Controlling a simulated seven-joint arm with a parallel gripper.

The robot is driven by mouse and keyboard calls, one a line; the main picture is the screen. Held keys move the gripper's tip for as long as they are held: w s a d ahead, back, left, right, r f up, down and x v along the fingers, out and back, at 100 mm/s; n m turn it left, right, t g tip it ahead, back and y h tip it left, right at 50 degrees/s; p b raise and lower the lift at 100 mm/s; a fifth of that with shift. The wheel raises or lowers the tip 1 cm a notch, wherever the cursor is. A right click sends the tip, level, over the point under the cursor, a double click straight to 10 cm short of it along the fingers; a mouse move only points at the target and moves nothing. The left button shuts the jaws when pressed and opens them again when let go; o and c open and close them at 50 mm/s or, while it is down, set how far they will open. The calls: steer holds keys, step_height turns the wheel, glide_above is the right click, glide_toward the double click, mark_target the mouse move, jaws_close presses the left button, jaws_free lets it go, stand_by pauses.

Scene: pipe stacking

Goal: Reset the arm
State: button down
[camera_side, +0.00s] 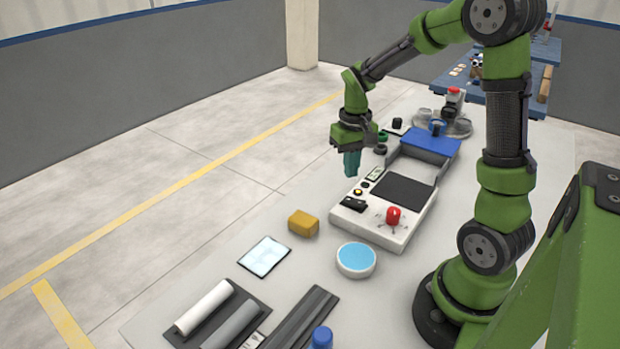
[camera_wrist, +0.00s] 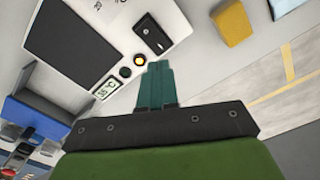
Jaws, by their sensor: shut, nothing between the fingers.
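My gripper (camera_side: 352,164) hangs above the left edge of the white control box in the side view, with its teal fingers pointing down and together. In the wrist view my gripper (camera_wrist: 158,68) shows the two teal fingers pressed side by side, with nothing held between them. The control box (camera_side: 412,222) has a dark screen, a red knob, a yellow button and a small display. It also shows in the wrist view (camera_wrist: 128,22). My arm is bent and reaches out over the table.
A yellow block (camera_side: 303,223), a round blue-topped disc (camera_side: 356,260) and a tablet (camera_side: 264,256) lie in front. A white pipe (camera_side: 203,307) and a grey pipe (camera_side: 231,325) rest on a dark tray. Bare table lies around the block.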

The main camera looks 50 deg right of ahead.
steer(key=shift+r, duration=0.1)
steer(key=shift+s+a+f, duration=0.15)
steer(key=shift+a+f, duration=0.05)
steer(key=shift+f, duration=0.05)
steer(key=s+a+r+n+t+y, duration=0.1)
steer(key=s+a+r+t, duration=0.2)
steer(key=a+r, duration=0.3)
steer(key=s+a+r+t+y, duration=0.1)
steer(key=s+a+r+t, duration=0.3)
steer(key=a+r, duration=0.3)
steer(key=s+a, duration=0.1)
steer(key=a, duration=0.2)
steer(key=shift+s+a+n, duration=0.15)
steer(key=shift+s+n, duration=0.15)
steer(key=shift+n, duration=0.1)
